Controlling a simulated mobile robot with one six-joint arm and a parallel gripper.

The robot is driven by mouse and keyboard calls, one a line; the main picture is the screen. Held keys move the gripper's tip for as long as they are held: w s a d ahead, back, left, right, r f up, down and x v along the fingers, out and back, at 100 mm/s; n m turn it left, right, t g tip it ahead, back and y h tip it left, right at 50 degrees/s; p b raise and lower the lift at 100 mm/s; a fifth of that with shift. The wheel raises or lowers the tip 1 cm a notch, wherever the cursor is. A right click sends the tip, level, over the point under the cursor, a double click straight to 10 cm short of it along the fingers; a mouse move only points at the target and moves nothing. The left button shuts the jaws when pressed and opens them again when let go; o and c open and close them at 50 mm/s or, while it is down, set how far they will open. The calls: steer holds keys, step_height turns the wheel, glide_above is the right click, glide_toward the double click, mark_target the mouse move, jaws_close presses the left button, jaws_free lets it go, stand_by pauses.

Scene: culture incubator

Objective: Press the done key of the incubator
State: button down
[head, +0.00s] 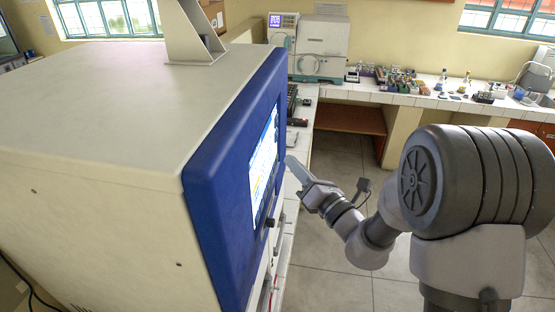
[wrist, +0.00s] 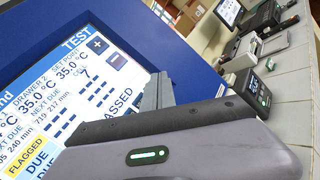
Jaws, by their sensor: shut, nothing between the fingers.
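The incubator (head: 100,120) is a large cream box with a blue front frame, filling the left of the head view. Its lit touch screen (head: 263,165) is seen at a steep slant there. In the wrist view the tilted screen (wrist: 40,105) shows "TEST", "DRAWER 2", 35.0 °C readings, a dark plus key (wrist: 97,44), a minus key (wrist: 115,62) and a yellow "FLAGGED" box (wrist: 27,150). I cannot make out a key marked done. My gripper (head: 293,166) is shut and empty, its tip close to the screen; contact cannot be told. Its fingers (wrist: 158,92) and body hide the screen's lower right.
A tiled bench (head: 400,95) with small instruments and bottles runs along the back wall. A white machine (head: 318,45) stands in the back corner. More devices (wrist: 250,88) line the bench right of the incubator. Floor is open beneath my arm.

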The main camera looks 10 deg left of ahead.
steer(key=shift+a, duration=0.15)
stand_by(0.4)
steer(key=shift+a, duration=0.3)
steer(key=shift+a, duration=0.3)
stand_by(0.5)
stand_by(0.3)
steer(key=shift+d, duration=0.75)
steer(key=shift+s+d, duration=0.1)
steer(key=shift+d, duration=2.4)
